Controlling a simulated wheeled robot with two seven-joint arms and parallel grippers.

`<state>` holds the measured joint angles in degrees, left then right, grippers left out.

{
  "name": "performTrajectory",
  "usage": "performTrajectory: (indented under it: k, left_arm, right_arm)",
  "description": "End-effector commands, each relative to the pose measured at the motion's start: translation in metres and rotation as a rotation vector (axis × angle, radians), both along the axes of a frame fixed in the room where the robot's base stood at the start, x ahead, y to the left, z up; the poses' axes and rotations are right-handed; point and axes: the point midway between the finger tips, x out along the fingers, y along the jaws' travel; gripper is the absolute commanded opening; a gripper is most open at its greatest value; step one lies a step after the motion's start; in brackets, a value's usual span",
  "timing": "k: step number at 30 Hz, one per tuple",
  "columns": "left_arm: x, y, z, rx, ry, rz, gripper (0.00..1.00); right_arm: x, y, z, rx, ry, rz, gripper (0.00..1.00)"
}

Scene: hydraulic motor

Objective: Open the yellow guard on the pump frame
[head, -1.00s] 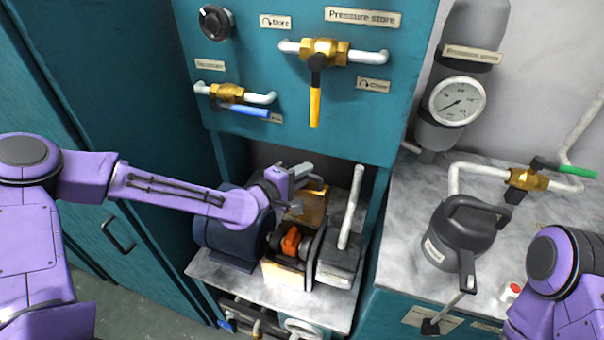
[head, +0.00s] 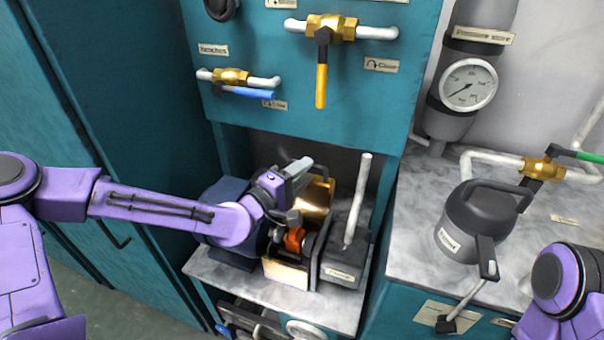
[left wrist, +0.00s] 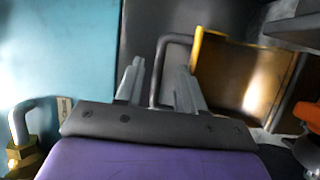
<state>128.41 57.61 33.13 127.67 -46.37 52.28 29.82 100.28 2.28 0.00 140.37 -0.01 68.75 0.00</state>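The yellow guard (head: 316,194) stands raised at the back of the pump frame (head: 287,274), and the orange coupling (head: 294,239) in front of it is exposed. In the left wrist view the guard (left wrist: 235,75) is a yellow plate with a dark grey loop handle (left wrist: 170,42) at its left side. My left gripper (head: 296,190) is beside the guard. In the left wrist view its fingers (left wrist: 158,88) are spread apart, with part of the handle showing between them. I cannot tell whether they touch it. My right gripper is out of view; only part of that arm shows.
A blue motor (head: 218,195) is left of the frame. A grey block with an upright white lever (head: 357,205) stands close on the right. The teal valve panel (head: 300,112) overhangs the recess. A grey jug (head: 472,228) stands on the right worktop.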

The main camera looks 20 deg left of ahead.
Motion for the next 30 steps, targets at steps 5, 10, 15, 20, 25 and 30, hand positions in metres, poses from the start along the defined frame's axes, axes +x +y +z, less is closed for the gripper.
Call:
performTrajectory:
  k: [5, 10, 15, 20, 25, 30]
  left_arm:
    - [-0.001, 0.000, 0.000, 0.000, 0.000, 0.000, 0.38]
    - [-0.021, 0.010, 0.001, -0.006, 0.001, 0.002, 0.38]
    - [-0.055, 0.027, 0.004, -0.009, 0.000, 0.005, 0.38]
    - [-0.078, 0.037, 0.007, -0.007, 0.001, 0.004, 0.38]
    - [-0.090, 0.042, 0.004, -0.004, 0.003, 0.003, 0.38]
    - [-0.096, 0.043, 0.001, -0.001, 0.000, -0.001, 0.38]
  right_arm:
    - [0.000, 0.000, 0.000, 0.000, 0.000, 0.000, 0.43]
    - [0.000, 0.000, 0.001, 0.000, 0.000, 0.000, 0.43]
    - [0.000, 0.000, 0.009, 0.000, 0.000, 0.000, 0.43]
    - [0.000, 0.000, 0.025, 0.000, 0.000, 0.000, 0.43]
    - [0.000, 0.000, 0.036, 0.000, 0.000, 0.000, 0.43]
    - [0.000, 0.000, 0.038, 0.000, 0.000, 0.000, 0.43]
